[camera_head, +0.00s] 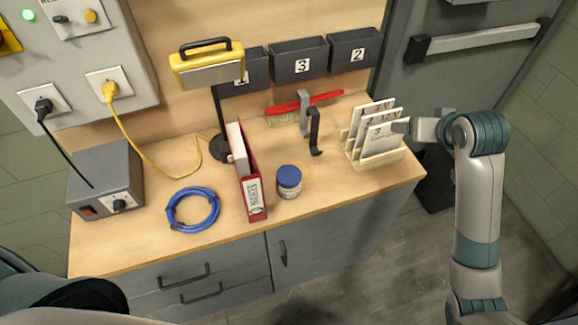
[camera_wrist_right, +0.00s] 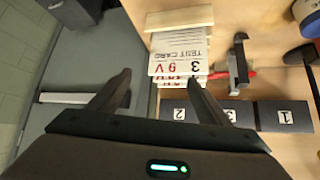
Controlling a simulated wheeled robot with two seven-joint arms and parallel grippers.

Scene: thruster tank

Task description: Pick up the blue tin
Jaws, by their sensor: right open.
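The blue tin (camera_head: 289,181) stands upright on the wooden workbench (camera_head: 330,203), right of a red binder. It has a blue lid and a pale label band. In the right wrist view a blue round edge (camera_wrist_right: 312,22) at the top right corner seems to be its lid, cut off by the frame. My right gripper (camera_head: 402,125) is at the bench's right end beside the card rack, well to the right of the tin. Its two fingers (camera_wrist_right: 158,88) are apart, with the rack's cards seen between and beyond them. My left gripper is not in view.
The card rack (camera_head: 378,160) holds several test cards. A dark hook stand (camera_head: 315,135) and a red-handled brush (camera_head: 310,103) are behind the tin. The red binder (camera_head: 252,190) and blue cable coil (camera_head: 193,209) lie left. Numbered bins (camera_head: 298,62) hang behind. The bench front right of the tin is clear.

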